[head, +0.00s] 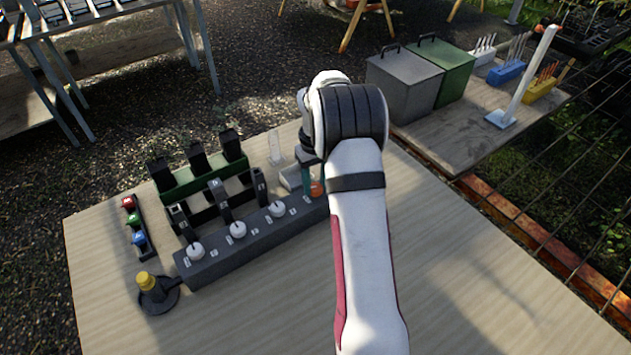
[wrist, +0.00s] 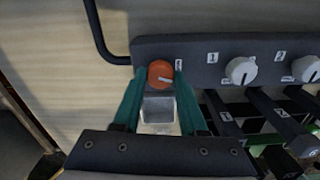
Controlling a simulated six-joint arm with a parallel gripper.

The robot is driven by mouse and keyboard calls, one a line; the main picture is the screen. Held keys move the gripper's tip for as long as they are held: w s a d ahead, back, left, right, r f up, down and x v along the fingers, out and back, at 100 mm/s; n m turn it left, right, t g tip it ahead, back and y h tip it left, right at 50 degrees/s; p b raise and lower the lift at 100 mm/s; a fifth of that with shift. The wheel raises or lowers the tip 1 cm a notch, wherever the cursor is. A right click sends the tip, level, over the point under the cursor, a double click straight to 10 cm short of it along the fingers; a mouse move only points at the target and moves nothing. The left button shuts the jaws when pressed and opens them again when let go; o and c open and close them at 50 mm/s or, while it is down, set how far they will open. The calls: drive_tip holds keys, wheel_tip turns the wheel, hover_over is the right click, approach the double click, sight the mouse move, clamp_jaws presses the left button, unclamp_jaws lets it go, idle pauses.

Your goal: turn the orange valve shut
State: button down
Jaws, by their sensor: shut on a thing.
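The orange valve (wrist: 159,72) is a round knob with a white pointer line, at the end of a dark grey manifold block (wrist: 208,52). In the wrist view its pointer slants toward the lower right. My gripper (wrist: 161,80) has a teal finger on each side of the knob and is shut on it. In the head view a bit of the orange valve (head: 317,188) shows beside my arm, at the right end of the block (head: 235,255). My arm hides the rest of that end.
White knobs (head: 237,230) stand along the same block. Behind it are dark levers and a green rack (head: 205,175). Coloured buttons (head: 133,220) and a yellow-topped knob (head: 147,281) are at the left. A pale tray (wrist: 158,110) lies below the valve. The table front (head: 240,325) is clear.

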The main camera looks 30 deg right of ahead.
sight(316, 187)
drive_tip(key=m, duration=1.4)
idle(0.5)
drive_tip(key=shift+c, duration=2.2)
unclamp_jaws()
wheel_tip(316, 187, up, 16)
drive_tip(key=shift+f, duration=0.1)
